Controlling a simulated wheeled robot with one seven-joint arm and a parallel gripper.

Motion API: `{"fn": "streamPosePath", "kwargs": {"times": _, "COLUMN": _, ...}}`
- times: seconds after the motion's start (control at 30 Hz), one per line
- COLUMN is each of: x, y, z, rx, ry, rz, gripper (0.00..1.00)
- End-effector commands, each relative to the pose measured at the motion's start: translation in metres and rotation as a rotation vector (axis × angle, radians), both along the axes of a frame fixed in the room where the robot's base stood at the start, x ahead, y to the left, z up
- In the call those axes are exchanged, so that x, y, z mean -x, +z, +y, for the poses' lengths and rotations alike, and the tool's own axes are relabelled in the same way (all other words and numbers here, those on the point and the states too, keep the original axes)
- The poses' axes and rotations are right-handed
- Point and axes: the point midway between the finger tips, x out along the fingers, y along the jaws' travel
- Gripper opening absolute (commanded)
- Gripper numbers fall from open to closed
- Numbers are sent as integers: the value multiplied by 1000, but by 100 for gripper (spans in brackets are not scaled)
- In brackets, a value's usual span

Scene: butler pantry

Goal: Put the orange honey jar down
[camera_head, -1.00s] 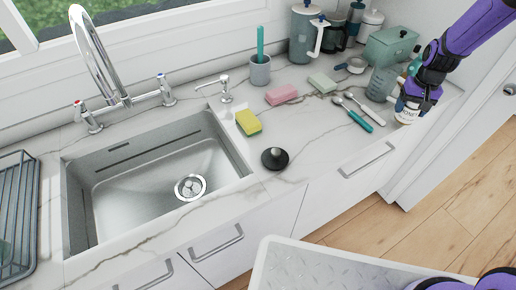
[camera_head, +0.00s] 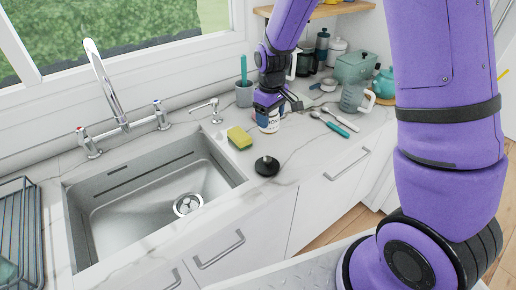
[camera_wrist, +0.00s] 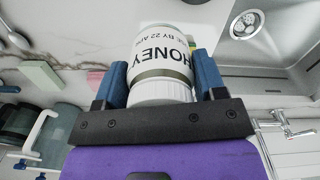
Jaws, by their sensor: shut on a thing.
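The honey jar (camera_head: 268,123) shows in the head view with a white label and dark lettering; little or no orange shows. My gripper (camera_head: 271,104) holds it from above over the counter between the yellow sponge and the spoons. In the wrist view the jar (camera_wrist: 160,52) sits between the blue fingers of my gripper (camera_wrist: 160,78), which are shut on it. Its label reads HONEY. The jar's base is close to the counter (camera_head: 300,146); I cannot tell whether it touches. My gripper hides its upper part in the head view.
A yellow sponge (camera_head: 239,138) lies left of the jar, and a black stopper (camera_head: 267,166) in front. Spoons (camera_head: 335,127) and a measuring jug (camera_head: 354,98) are to the right. A cup with a brush (camera_head: 244,95) stands behind. The sink (camera_head: 150,195) is at left.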

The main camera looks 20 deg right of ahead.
Motion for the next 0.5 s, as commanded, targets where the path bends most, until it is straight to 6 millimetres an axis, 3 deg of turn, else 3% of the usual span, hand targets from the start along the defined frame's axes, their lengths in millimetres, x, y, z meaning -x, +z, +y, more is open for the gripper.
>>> {"fn": "streamPosePath", "kwargs": {"times": 0.23, "x": 1, "y": -43, "z": 0, "rx": 1, "ry": 3, "rz": 5, "gripper": 24}}
{"fn": "streamPosePath", "kwargs": {"times": 0.5, "x": 1, "y": -62, "z": 0, "rx": 0, "ry": 3, "rz": 2, "gripper": 24}}
